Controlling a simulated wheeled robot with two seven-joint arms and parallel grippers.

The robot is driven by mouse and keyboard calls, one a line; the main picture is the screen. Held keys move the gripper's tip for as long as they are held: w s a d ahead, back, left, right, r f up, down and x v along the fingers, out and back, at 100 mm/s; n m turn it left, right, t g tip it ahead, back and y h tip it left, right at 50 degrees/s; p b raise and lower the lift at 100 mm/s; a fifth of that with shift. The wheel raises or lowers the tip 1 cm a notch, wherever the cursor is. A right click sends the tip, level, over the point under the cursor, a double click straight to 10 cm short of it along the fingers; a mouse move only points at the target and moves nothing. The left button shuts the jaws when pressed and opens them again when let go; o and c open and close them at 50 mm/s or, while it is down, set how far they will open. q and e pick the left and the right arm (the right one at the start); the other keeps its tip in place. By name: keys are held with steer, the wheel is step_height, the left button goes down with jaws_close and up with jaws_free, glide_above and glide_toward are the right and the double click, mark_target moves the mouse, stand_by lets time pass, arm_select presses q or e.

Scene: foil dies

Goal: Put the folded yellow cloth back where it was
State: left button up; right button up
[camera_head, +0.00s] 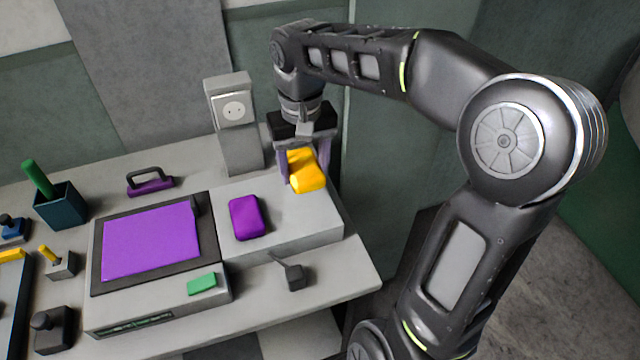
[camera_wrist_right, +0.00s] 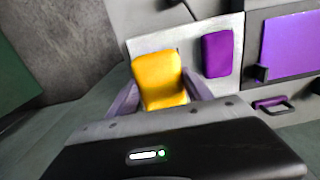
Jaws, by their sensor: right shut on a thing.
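The folded yellow cloth (camera_head: 306,171) is held between the fingers of my right gripper (camera_head: 305,168), over the back right part of the raised grey platform (camera_head: 290,225). In the right wrist view the yellow cloth (camera_wrist_right: 158,80) sits between the two purple-grey fingers (camera_wrist_right: 160,95), which are shut on it. I cannot tell whether its underside touches the platform. A purple folded cloth or pad (camera_head: 247,217) lies on the platform to the left of the yellow cloth; it also shows in the right wrist view (camera_wrist_right: 217,54). My left gripper is not in view.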

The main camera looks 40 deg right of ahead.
steer(key=shift+w+d, duration=0.25)
steer(key=shift+d, duration=0.25)
steer(key=shift+s+a+r, duration=0.1)
steer(key=shift+s+a, duration=0.05)
steer(key=shift+a, duration=0.2)
steer(key=shift+d+f, duration=0.15)
steer(key=shift+f, duration=0.3)
glide_above(308, 208)
steer(key=shift+f+p, duration=0.35)
steer(key=shift+f, duration=2.4)
steer(key=shift+f, duration=1.85)
steer(key=shift+f, duration=0.1)
steer(key=o, duration=1.2)
